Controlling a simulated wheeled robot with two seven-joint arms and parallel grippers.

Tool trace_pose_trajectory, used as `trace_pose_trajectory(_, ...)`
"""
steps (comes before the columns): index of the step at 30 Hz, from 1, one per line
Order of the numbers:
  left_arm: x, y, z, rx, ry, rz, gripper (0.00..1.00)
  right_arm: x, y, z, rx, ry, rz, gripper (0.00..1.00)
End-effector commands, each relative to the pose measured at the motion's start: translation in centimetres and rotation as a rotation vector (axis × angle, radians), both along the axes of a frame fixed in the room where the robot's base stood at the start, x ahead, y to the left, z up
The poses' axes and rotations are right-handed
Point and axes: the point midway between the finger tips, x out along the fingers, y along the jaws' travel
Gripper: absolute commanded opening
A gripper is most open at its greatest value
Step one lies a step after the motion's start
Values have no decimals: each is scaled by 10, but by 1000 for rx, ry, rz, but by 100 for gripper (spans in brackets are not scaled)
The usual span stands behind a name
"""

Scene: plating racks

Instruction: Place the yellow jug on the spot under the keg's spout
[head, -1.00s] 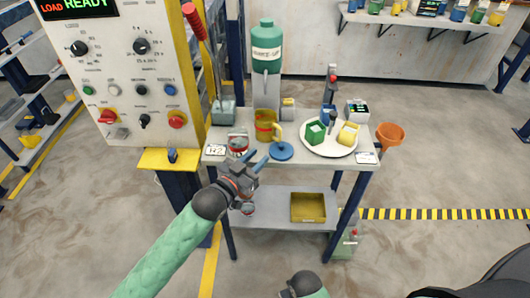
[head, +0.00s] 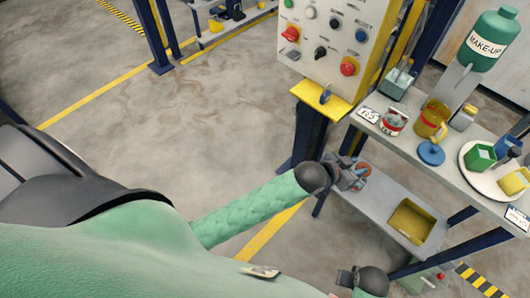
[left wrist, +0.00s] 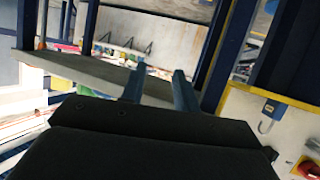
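The yellow jug (head: 430,121) stands upright on the top shelf (head: 392,137) of the bench in the head view, its handle to the right. The green keg (head: 490,40), labelled MAKE-UP, is on a grey stand behind it. My left gripper (head: 360,182) is left of and below the top shelf's front edge, apart from the jug. In the left wrist view its two fingers (left wrist: 158,88) stand apart with nothing between. My right gripper (head: 345,279) seems to show at the bottom edge; its fingers are unclear.
A blue lid-like disc (head: 431,153) lies in front of the jug, and a red-white tin (head: 394,122) stands left of it. A white plate (head: 480,175) with green and yellow containers is at right. The lower shelf holds a yellow tray (head: 413,221). Floor at left is clear.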

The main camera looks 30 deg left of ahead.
Motion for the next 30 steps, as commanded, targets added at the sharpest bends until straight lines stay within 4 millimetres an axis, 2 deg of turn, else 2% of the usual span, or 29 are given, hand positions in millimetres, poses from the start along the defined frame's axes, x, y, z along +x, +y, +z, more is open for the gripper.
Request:
trace_pose_trajectory(1, -11, 12, -21, 26, 64, 34, 31, 0, 0, 0, 0, 0, 0, 36)
trace_pose_trajectory(5, -42, 46, -74, 107, 231, 111, 31, 0, 0, 0, 0, 0, 0, 36)
trace_pose_trajectory(8, -75, 74, -114, 170, 371, 166, 31, 0, 0, 0, 0, 0, 0, 36)
trace_pose_trajectory(12, -134, 115, -166, 255, 576, 232, 31, 0, 0, -1, 0, 0, -1, 36)
trace_pose_trajectory(15, -180, 141, -195, 307, 719, 270, 31, 0, 0, -1, 0, 1, -1, 36)
trace_pose_trajectory(18, -219, 162, -215, 349, 832, 295, 31, 0, 0, -1, 0, 1, -1, 36)
trace_pose_trajectory(21, -246, 174, -225, 373, 907, 310, 31, -1, 0, -1, 1, 1, -1, 36)
trace_pose_trajectory(25, -261, 182, -231, 388, 949, 318, 31, -1, 0, -1, 1, 2, -1, 36)
trace_pose_trajectory(30, -263, 182, -232, 391, 955, 318, 31, -1, 0, -1, 1, 2, -1, 36)
